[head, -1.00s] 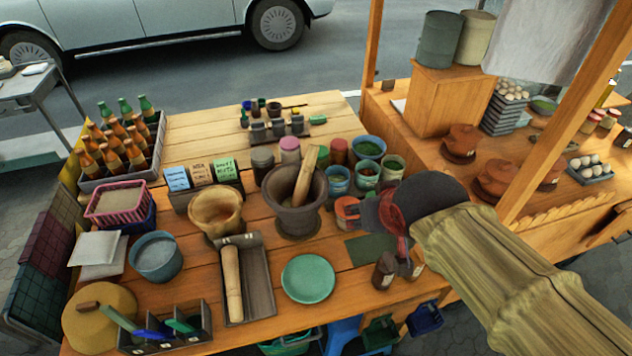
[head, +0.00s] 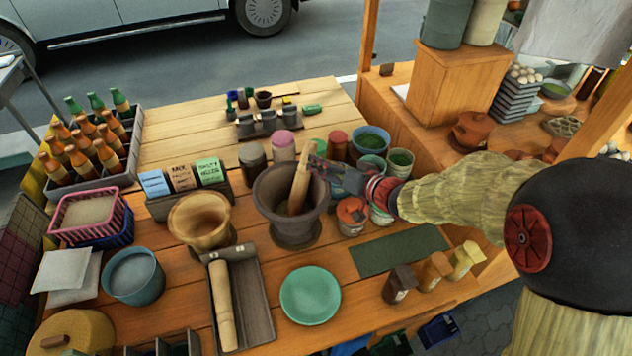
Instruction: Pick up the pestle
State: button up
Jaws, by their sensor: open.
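A light wooden pestle (head: 301,182) leans upright in the dark clay mortar (head: 297,228), its top end sticking up above the rim. A second wooden pestle (head: 221,305) lies in a dark grey tray (head: 257,307) at the front. My gripper (head: 318,168) comes in from the right, over the mortar's right rim, with its fingers by the upper part of the leaning pestle. It is open. I cannot tell whether the fingers touch the pestle or reach around it.
A wooden mortar (head: 201,219) stands left of the clay one. Jars, a red-lidded pot (head: 351,214) and cups (head: 400,162) crowd behind and right of it. A green plate (head: 310,295) lies in front. Small bottles (head: 399,284) stand near the front right edge.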

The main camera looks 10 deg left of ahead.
aim_at(302, 180)
jog(key=b+x, duration=0.3)
jog(key=x, duration=0.4)
jog(key=shift+w+a, duration=0.2)
jog(key=shift+a, duration=0.2)
jog(key=shift+r, duration=0.1)
jog(key=c, duration=0.3)
grip_shut()
